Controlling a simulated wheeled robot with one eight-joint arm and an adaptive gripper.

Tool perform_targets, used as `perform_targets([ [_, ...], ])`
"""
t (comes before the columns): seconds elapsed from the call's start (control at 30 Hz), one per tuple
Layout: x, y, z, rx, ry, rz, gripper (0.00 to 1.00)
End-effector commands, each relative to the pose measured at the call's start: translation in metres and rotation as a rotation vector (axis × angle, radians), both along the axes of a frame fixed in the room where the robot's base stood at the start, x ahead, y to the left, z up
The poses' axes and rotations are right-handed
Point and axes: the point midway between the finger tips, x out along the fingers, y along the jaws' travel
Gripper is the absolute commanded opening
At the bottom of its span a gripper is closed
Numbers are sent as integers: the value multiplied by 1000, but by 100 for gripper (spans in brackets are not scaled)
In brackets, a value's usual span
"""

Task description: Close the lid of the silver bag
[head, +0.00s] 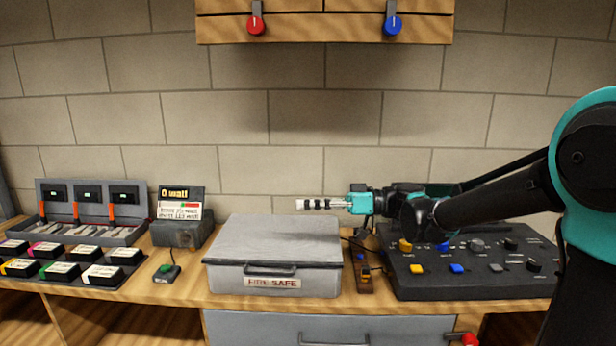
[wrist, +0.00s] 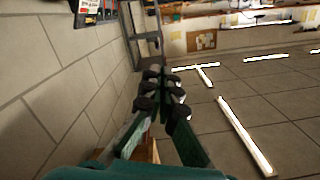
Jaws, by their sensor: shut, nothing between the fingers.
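The silver bag is a grey box labelled "FIRE SAFE" (head: 272,282) on the wooden bench in the middle of the head view. Its flat grey lid (head: 275,240) lies down over the box, with a handle on the front; a thin dark line shows between lid and body. My gripper (head: 303,204) is level and points left, just above and behind the lid's right rear corner, with its fingers together and empty. I cannot tell from this angle whether it touches the lid. The wrist view shows my closed fingers (wrist: 163,92); the bag is not in that view.
A grey panel with coloured knobs (head: 470,262) sits right of the box, under my arm. A display unit (head: 181,218), a charging rack (head: 92,212) and several battery packs (head: 60,268) stand left. A cabinet (head: 325,22) hangs above. A brick wall is close behind.

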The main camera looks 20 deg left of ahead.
Motion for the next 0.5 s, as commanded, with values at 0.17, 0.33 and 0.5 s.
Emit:
perform_targets([
  [0.17,-24,-6,-43,40,-156,2,0],
  [0.33,-36,-9,-79,73,-282,1,0],
  [0.5,-43,-11,-107,99,-380,1,0],
])
